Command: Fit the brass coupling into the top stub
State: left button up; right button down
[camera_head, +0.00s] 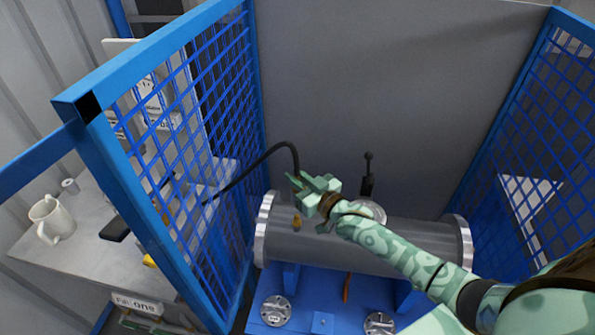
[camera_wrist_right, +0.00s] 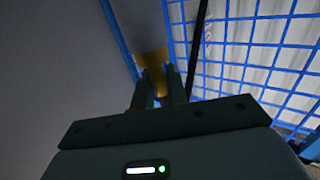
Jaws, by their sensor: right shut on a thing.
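The flanged shell (camera_head: 400,240) is a grey horizontal cylinder with bright end flanges. My right gripper (camera_head: 301,190) is above its left part, with the arm coming in from the right. The gripper is shut on the brass coupling, seen as a brass-coloured piece beyond the fingertips (camera_wrist_right: 160,85) in the right wrist view (camera_wrist_right: 152,62). A black hose (camera_head: 262,157) arcs to the gripper; the fingers hide most of the coupling in the head view. A small brass-coloured piece (camera_head: 297,222) shows at the shell just below the gripper, probably the top stub. I cannot tell whether coupling and stub touch.
Blue mesh panels stand left (camera_head: 185,150) and right (camera_head: 540,140), with a grey wall (camera_head: 380,80) behind. A black-handled fitting (camera_head: 368,175) rises behind the shell. Round flanges (camera_head: 276,310) lie on the blue base. A mug (camera_head: 50,218) stands on the bench outside the left panel.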

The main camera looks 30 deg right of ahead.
aim_at(297, 192)
dwell(0.3)
notch_tip(297, 192, down, 6)
jog(key=b, duration=0.4)
jog(key=shift+r, duration=0.1)
jog(key=shift+p, duration=0.4)
dwell(1.6)
jog(key=shift+f+b, duration=1.6)
jog(key=shift+f, duration=0.45)
jog(key=c, duration=1.3)
grip_release()
